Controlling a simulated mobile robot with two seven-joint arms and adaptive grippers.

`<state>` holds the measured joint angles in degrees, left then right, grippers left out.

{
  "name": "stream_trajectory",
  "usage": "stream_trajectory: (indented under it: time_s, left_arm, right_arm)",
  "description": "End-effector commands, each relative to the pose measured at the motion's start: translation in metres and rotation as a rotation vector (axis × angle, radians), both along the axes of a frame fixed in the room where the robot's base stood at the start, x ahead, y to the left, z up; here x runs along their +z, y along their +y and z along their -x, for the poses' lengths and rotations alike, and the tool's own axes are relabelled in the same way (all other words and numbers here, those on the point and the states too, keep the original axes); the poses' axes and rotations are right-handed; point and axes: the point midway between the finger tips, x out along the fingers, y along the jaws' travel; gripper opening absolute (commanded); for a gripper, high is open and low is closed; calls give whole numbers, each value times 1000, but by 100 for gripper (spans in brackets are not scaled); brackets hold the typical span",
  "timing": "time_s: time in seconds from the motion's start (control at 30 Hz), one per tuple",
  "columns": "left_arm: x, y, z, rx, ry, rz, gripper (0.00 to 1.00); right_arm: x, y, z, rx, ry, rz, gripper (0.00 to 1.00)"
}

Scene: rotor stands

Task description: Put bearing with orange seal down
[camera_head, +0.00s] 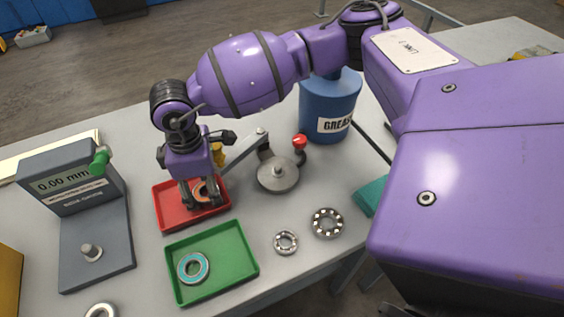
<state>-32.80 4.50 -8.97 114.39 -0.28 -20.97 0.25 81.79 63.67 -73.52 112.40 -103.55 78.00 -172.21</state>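My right gripper (200,203) points down over the red tray (165,213). Its fingers are around the bearing with orange seal (202,190), which shows partly between them, in or just above the tray. The fingers hide part of the bearing, and I cannot tell whether it touches the tray floor. My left gripper is not in view.
A green tray (244,262) holds a bearing with blue seal (193,267). Two open bearings (327,223) (286,242) lie to its right. A gauge (72,187) stands left, a grey round-based stand (278,175) and a blue grease can (328,100) behind.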

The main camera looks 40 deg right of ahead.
Motion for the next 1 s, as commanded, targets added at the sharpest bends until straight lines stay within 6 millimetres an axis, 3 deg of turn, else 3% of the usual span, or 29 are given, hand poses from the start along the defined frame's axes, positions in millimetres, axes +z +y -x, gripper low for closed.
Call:
stream_trajectory:
  time_s: [0.03,0.17,0.27,0.7,1.0]
  left_arm:
    - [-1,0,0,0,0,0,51]
    - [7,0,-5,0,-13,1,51]
    - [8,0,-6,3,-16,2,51]
    - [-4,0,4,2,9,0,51]
    - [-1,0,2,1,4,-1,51]
  right_arm:
    - [-8,-1,5,-1,14,2,51]
    - [1,-1,4,-2,11,3,51]
    - [15,-1,2,-1,8,1,51]
    - [109,0,1,1,3,1,51]
    - [129,0,2,0,4,0,51]
